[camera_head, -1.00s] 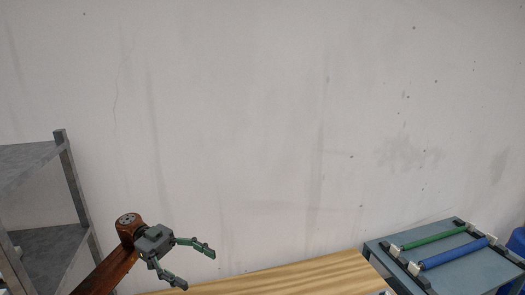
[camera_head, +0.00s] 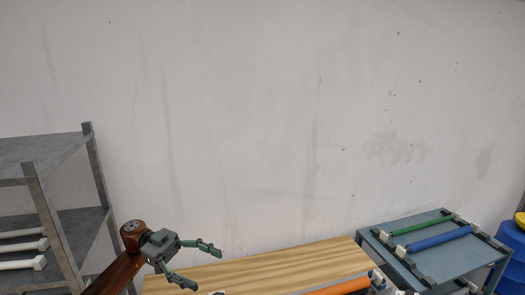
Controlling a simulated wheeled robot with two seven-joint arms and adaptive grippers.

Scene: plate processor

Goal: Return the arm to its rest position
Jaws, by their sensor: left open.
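My left gripper (camera_head: 198,264) comes in from the lower left on its reddish-brown arm. Its two green and grey fingers are spread apart with nothing between them. It is in front of the left part of the wooden tabletop (camera_head: 255,266), with the wall behind it. My right gripper is not in the view.
A grey metal shelf (camera_head: 88,165) with white bars (camera_head: 27,245) stands at the left. An orange cylinder (camera_head: 341,287) lies at the table's front edge. At the right, a grey-blue table (camera_head: 455,258) carries a green roller (camera_head: 421,224) and a blue roller (camera_head: 440,239). Blue containers (camera_head: 510,249) stand beyond it.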

